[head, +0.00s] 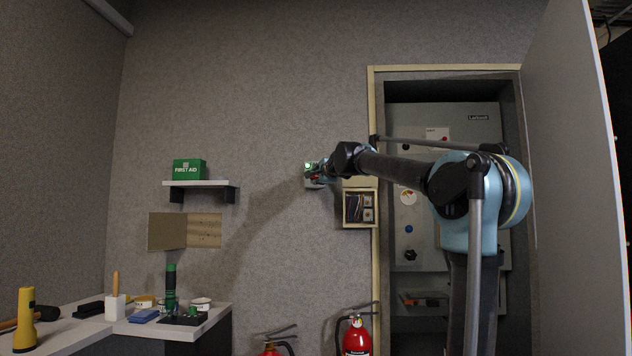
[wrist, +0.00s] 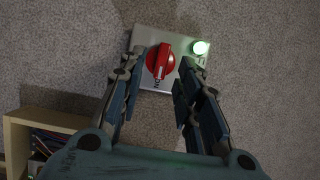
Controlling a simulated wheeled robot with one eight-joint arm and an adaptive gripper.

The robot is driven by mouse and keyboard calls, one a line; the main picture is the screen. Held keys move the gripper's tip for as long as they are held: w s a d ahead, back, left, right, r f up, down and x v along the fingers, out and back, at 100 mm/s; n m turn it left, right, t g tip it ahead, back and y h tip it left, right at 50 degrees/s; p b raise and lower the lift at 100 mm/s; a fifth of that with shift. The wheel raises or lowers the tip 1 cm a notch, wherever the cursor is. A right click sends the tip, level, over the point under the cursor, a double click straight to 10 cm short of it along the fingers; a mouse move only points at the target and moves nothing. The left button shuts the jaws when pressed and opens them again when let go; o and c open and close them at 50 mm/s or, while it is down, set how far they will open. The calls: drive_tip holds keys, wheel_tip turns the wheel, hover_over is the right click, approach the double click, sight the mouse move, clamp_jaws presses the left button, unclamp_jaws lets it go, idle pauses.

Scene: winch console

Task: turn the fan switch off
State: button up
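The fan switch (wrist: 160,62) is a red rotary knob on a pale wall plate (wrist: 150,35). A lit green lamp (wrist: 200,48) sits beside it on the same plate. In the wrist view the knob's grip bar stands along the plate, tilted slightly. My gripper (wrist: 163,76) is open, with one finger on each side of the knob and a visible gap on both sides. I cannot tell how deep the fingertips reach. In the head view my gripper (head: 317,171) is at the wall and hides most of the switch.
A small open wall box (head: 360,208) is just right of and below my gripper. A doorway with a grey cabinet (head: 455,125) is further right. A shelf (head: 200,184) with a green first aid box (head: 190,169) is to the left. Fire extinguishers (head: 357,338) stand below.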

drive_tip(key=shift+x, duration=1.25)
clamp_jaws()
